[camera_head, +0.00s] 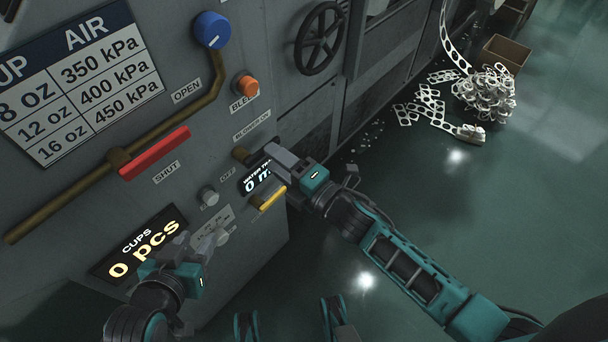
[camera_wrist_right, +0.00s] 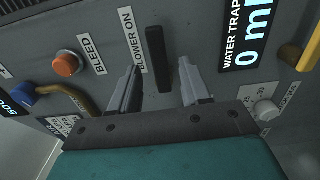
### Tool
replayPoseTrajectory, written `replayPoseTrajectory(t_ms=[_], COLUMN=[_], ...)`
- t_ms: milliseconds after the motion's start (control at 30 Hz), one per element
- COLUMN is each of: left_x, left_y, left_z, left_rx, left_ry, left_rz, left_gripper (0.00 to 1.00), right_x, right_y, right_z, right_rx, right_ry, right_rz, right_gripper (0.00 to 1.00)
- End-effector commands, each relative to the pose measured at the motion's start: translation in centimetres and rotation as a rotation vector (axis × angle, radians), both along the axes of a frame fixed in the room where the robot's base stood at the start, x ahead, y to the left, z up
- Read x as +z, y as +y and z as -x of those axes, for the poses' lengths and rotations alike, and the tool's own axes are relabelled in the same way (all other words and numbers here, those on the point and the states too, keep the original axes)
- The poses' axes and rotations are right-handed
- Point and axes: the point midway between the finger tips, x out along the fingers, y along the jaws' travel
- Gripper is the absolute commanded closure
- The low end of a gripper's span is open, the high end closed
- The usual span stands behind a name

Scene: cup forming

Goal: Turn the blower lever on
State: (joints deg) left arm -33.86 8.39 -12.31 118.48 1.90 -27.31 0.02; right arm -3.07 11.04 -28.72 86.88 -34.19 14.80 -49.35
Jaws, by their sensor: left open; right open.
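The blower lever (camera_wrist_right: 157,60) is a dark bar beside the BLOWER ON label (camera_wrist_right: 131,40) in the right wrist view. In the head view a brown-black end (camera_head: 241,155) shows between the BLOWER ON and OFF labels; my right gripper covers much of that area. My right gripper (camera_head: 277,160) is open at the panel, with one finger on each side of the bar in the wrist view. I cannot tell whether either finger touches it. My left gripper (camera_head: 208,242) is open and empty at lower left, near the CUPS display.
The panel carries a blue knob (camera_head: 212,29), an orange BLEED button (camera_head: 246,86), a red-handled valve (camera_head: 154,153) on a brown pipe, and a yellow handle (camera_head: 269,199) just below my right gripper. A black handwheel (camera_head: 320,39) is further back. White scrap lies on the floor at upper right.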

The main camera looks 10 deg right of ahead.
Motion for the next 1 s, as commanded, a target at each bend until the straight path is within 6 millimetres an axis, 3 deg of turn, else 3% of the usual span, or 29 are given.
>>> replayPoseTrajectory(t_ms=[200,400,1000], left_x=[0.7,0.9,0.8], left_y=[0.0,0.0,0.2], left_z=[0.0,0.0,0.2], left_rx=[0.001,0.001,-0.006], left_ry=[0.000,0.000,0.003], left_rz=[0.002,0.002,-0.008], left_gripper=[0.57,0.57,0.57], right_x=[0.0,0.0,0.0], right_y=[-3.1,-4.8,-5.3], right_z=[4.0,6.2,6.8], right_rx=[-0.001,0.000,0.000], right_ry=[0.004,0.002,-0.001], right_rz=[0.002,0.001,0.001], right_gripper=[0.53,0.53,0.53])
